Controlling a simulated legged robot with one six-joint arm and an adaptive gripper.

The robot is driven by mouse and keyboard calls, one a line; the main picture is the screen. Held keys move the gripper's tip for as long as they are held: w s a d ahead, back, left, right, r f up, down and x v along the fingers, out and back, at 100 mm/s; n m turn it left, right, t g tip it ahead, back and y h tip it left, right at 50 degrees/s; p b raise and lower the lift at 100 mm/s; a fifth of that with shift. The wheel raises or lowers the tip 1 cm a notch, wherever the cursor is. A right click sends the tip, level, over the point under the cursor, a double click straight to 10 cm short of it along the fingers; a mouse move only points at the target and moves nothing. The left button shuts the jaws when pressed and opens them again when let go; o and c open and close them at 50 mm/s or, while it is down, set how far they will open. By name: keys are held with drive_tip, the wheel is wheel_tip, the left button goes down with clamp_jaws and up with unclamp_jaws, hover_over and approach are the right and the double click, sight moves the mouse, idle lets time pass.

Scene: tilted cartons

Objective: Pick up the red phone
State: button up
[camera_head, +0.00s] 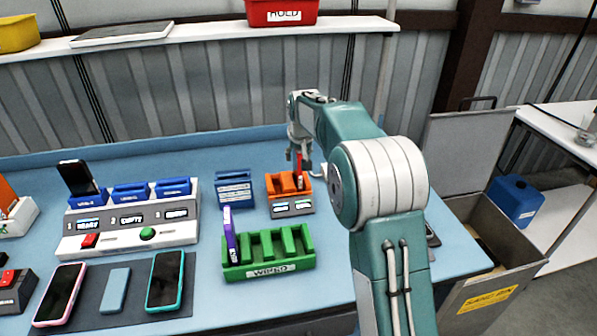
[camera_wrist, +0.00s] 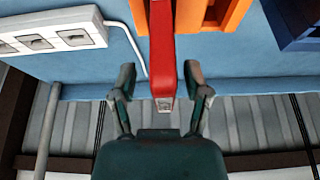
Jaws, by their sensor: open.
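The red phone (camera_head: 299,163) stands upright at the orange holder (camera_head: 284,186) on the blue table. In the wrist view the red phone (camera_wrist: 162,48) runs down from the orange holder (camera_wrist: 237,12), its end between my fingers. My gripper (camera_head: 302,165) is at the phone; in the wrist view my gripper (camera_wrist: 160,80) is open, one finger on each side, with visible gaps. The phone's lower part in the holder is hidden in the head view.
A blue holder (camera_head: 235,187) stands left of the orange one. A green rack (camera_head: 268,255) with a purple phone (camera_head: 229,234) is in front. A white dock (camera_head: 130,232) is left. A white power strip (camera_wrist: 50,32) lies near my gripper. An open bin (camera_head: 480,235) stands right.

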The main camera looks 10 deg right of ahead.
drive_tip(key=shift+w+a+f, duration=0.1)
drive_tip(key=shift+w+f, duration=0.05)
drive_tip(key=shift+f, duration=0.1)
drive_tip(key=shift+a, duration=0.2)
clamp_jaws()
drive_tip(key=shift+d, duration=0.15)
